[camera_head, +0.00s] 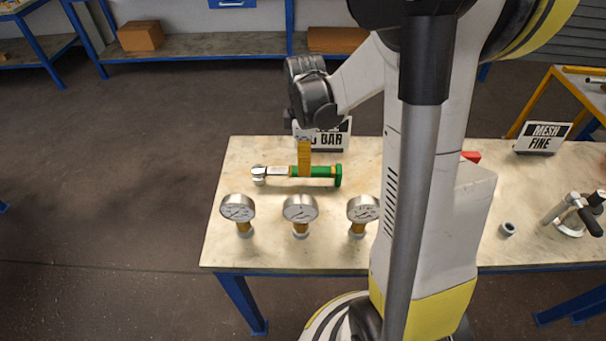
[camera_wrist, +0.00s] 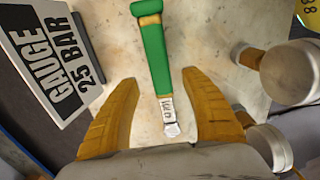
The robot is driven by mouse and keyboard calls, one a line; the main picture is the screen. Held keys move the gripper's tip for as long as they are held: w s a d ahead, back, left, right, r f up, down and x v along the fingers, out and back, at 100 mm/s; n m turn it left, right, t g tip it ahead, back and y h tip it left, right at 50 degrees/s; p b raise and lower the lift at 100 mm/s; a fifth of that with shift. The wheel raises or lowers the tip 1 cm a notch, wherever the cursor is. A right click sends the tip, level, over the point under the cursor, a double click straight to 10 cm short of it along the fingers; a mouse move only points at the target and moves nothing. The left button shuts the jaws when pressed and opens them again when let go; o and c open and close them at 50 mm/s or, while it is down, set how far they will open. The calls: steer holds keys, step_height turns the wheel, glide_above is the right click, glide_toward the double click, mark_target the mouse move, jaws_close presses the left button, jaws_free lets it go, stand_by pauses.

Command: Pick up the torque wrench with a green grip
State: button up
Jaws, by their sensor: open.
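The torque wrench with a green grip (camera_head: 318,171) lies on the table, its silver head to the left and its green grip to the right. In the wrist view the torque wrench (camera_wrist: 155,60) runs down from the top, with its silver lower end between my fingers. My gripper (camera_head: 304,174) is above the wrench in the head view. In the wrist view my gripper (camera_wrist: 167,100) is open, with one orange finger on each side of the wrench and gaps between. Part of the wrench is hidden behind a finger in the head view.
Several pressure gauges, one of them (camera_head: 300,208), stand in front of the wrench. A "25 BAR" sign (camera_wrist: 52,62) stands close beside my left finger. A "MESH FINE" sign (camera_head: 543,138), a small ring (camera_head: 507,229) and a metal fitting (camera_head: 575,214) are at the right.

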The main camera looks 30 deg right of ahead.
mark_target(296, 175)
step_height(296, 175, down, 5)
steer(key=shift+a+r+b, duration=0.1)
steer(key=shift+b, duration=1.1)
jaws_close()
steer(key=shift+r, duration=0.1)
